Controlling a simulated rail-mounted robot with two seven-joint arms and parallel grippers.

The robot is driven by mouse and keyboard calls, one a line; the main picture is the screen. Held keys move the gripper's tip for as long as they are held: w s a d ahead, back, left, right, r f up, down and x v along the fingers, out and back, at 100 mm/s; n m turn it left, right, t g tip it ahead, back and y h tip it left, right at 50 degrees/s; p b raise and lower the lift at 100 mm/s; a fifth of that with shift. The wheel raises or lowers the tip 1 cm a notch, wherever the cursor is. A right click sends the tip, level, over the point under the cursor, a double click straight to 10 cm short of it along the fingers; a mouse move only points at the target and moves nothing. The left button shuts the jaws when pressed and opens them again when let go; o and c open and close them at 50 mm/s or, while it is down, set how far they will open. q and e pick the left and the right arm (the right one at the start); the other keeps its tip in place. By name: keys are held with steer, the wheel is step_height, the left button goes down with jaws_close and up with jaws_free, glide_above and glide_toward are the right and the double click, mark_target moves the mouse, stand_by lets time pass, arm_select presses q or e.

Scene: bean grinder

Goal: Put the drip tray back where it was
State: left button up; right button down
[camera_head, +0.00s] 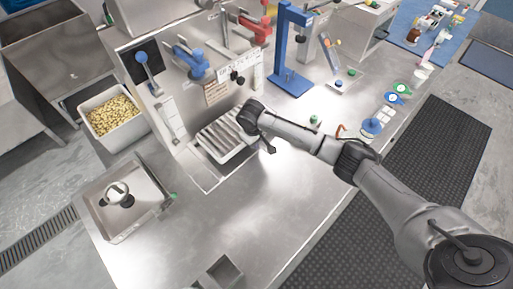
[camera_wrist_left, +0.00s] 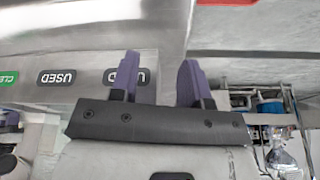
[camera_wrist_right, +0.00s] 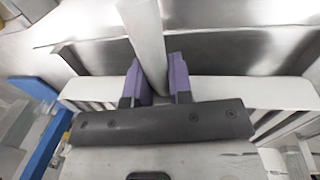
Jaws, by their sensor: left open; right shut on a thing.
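The drip tray (camera_head: 224,135) is a pale tray with parallel slats, at the foot of the steel panel in the head view. A rectangular outline (camera_head: 207,187) shows on the worktop in front of it. I cannot tell whether the tray rests down or is held slightly raised. My right gripper (camera_head: 250,116) is at the tray's right end, its fingers hidden in the head view. In the right wrist view its purple fingers (camera_wrist_right: 157,82) are shut on a pale bar of the tray (camera_wrist_right: 148,45). My left gripper (camera_wrist_left: 158,82) is open and empty beside a labelled steel edge.
A blue stand (camera_head: 289,50) is behind right of the tray. A bin of beans (camera_head: 108,112) stands left. A steel pan (camera_head: 100,222) with a round-headed object is at front left, and a small steel box (camera_head: 222,272) at the front. The middle worktop is clear.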

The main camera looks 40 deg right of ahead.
mark_target(257, 151)
arm_select(q)
steer(key=shift+d+f+b, duration=0.1)
steer(key=shift+f+b, duration=0.4)
arm_select(e)
steer(key=shift+f, duration=2.05)
steer(key=shift+w, duration=0.1)
steer(key=c, duration=1)
jaws_free()
steer(key=shift+f, duration=0.1)
arm_select(q)
steer(key=shift+r+p, duration=0.75)
arm_select(e)
steer(key=r, duration=0.4)
steer(key=a+r, duration=0.1)
steer(key=r, duration=0.1)
steer(key=shift+r, duration=0.3)
arm_select(q)
steer(key=shift+r, duration=0.1)
arm_select(e)
steer(key=shift+r, duration=0.55)
